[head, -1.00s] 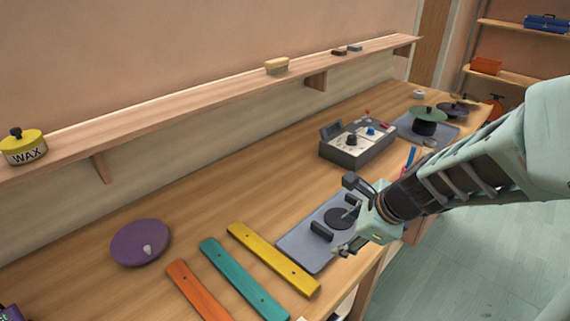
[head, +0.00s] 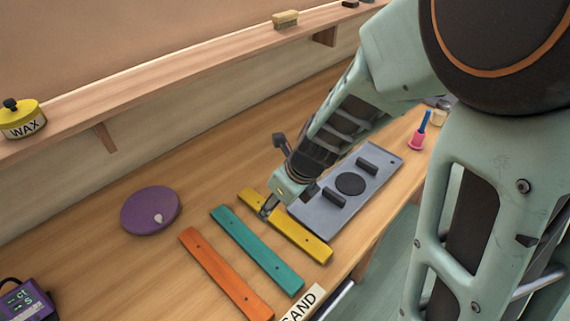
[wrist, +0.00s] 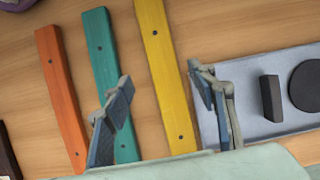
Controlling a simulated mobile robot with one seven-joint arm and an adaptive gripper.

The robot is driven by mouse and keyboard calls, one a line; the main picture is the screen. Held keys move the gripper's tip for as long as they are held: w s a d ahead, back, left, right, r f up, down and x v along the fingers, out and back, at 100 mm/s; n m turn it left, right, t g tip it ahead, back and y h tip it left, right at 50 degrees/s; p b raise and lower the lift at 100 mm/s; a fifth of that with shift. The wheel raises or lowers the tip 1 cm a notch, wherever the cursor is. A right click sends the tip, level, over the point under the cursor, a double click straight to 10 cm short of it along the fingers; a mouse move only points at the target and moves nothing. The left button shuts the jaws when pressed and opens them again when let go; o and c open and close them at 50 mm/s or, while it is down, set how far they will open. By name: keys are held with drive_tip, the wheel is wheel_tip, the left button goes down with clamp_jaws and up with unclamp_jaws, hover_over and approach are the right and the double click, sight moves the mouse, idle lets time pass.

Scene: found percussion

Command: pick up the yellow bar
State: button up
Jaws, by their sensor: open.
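The yellow bar (head: 297,236) lies flat on the wooden bench, between the teal bar (head: 256,249) and the grey tray (head: 313,216). My gripper (head: 267,208) is over the far part of the yellow bar in the head view. In the wrist view the yellow bar (wrist: 166,75) runs between the two open fingers of my gripper (wrist: 165,105). The left finger overlaps the teal bar (wrist: 101,55) in the picture, and the right finger overlaps the tray's edge. Nothing is held. I cannot tell how high the fingers are above the bench.
An orange bar (head: 224,273) lies left of the teal one. A purple disc (head: 150,211) lies further left. The tray carries dark blocks and a black disc (head: 350,184). A shelf (head: 190,89) runs along the wall.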

sight(281, 222)
drive_tip(key=x, duration=0.2)
drive_tip(key=b+x, duration=0.1)
drive_tip(key=x, duration=0.1)
drive_tip(key=b+x, duration=0.1)
drive_tip(key=x, duration=0.1)
drive_tip(key=shift+w+r, duration=0.15)
drive_tip(key=shift+w, duration=0.15)
drive_tip(key=shift+r, duration=0.1)
drive_tip(key=c, duration=1.4)
